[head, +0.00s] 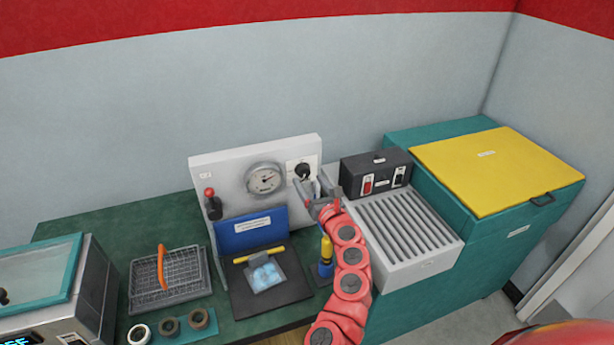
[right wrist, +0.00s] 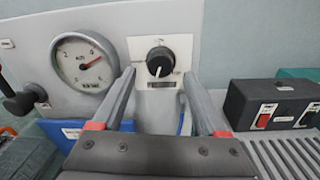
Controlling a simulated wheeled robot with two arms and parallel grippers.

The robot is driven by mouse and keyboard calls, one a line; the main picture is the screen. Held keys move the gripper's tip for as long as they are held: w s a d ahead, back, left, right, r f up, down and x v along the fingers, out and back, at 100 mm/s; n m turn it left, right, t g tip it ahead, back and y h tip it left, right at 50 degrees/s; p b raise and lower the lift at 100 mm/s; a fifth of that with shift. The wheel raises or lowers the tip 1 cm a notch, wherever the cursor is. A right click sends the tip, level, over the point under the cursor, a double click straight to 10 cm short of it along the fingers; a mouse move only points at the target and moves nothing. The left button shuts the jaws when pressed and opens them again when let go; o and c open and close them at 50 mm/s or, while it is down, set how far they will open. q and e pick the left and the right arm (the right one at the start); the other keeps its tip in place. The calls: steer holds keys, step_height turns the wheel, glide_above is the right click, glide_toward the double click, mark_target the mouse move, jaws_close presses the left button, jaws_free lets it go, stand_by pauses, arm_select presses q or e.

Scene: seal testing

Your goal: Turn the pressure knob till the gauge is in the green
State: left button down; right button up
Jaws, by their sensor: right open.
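The black pressure knob (head: 302,171) sits on a white plate on the upright grey panel (head: 228,168). In the right wrist view the knob (right wrist: 160,62) shows between and beyond my fingers, with a pale mark on its face. The round gauge (head: 265,178) is left of the knob. In the right wrist view the gauge (right wrist: 84,64) has a red needle pointing to the upper right; I cannot make out a green zone. My right gripper (head: 319,187) is open and empty in front of the panel, just below and right of the knob in the head view. My left gripper is out of view.
A red-topped lever (head: 211,203) is on the panel's left. Below are a blue plate (head: 250,231) and a dark platform with a clear pouch (head: 265,274). A yellow-and-blue bottle (head: 326,257) stands near my right arm. A black switch box (head: 375,174) and a slatted grey unit (head: 408,232) are to the right.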

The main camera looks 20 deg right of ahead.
mark_target(304, 171)
steer(key=shift+w+a+r, duration=0.1)
steer(key=shift+w+r, duration=0.1)
steer(key=shift+w, duration=0.4)
steer(key=shift+w+f, duration=0.15)
steer(key=shift+w, duration=0.6)
jaws_close()
